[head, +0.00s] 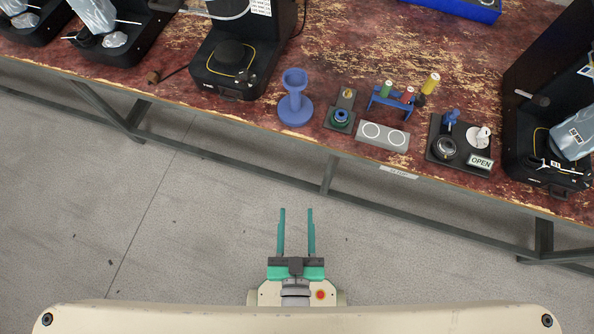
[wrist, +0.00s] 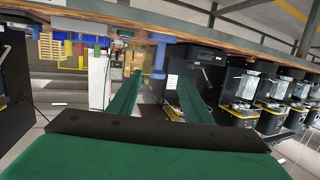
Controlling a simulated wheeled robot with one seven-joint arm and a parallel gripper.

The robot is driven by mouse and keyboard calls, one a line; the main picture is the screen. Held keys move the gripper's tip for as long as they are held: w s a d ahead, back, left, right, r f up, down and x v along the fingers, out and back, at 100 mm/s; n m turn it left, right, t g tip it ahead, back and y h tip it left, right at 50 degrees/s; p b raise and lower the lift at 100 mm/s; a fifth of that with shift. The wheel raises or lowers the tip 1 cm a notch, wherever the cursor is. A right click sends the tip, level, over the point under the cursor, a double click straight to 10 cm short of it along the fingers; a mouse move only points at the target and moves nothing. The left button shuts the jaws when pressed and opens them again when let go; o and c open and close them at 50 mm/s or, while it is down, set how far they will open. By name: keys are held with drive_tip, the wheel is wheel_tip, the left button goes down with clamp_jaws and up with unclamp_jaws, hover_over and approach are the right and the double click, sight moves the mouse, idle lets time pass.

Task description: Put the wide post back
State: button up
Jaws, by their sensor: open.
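No piece is plainly marked as the wide post, and I cannot tell which one it is. A blue rack (head: 391,102) on the bench has a green cylinder (head: 386,88), a red one (head: 408,94) and a yellow one (head: 431,83) at it; the yellow one has a dark lower part. A blue spool-shaped stand (head: 295,99) with a flared top stands to the left, and also shows in the upside-down wrist view (wrist: 159,56). My gripper (head: 296,211) is open and empty, over the floor in front of the bench, apart from everything.
Between stand and rack are a dark plate with a ringed socket (head: 341,117) and a grey plate with two pale circles (head: 383,135). A dark board with an OPEN sign (head: 480,161) lies right. Black machines (head: 233,65) flank the group. The bench's front edge separates my gripper from them.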

drive_tip(key=s+r, duration=0.2)
drive_tip(key=s, duration=0.3)
drive_tip(key=shift+d+r, duration=0.1)
drive_tip(key=shift+r, duration=0.3)
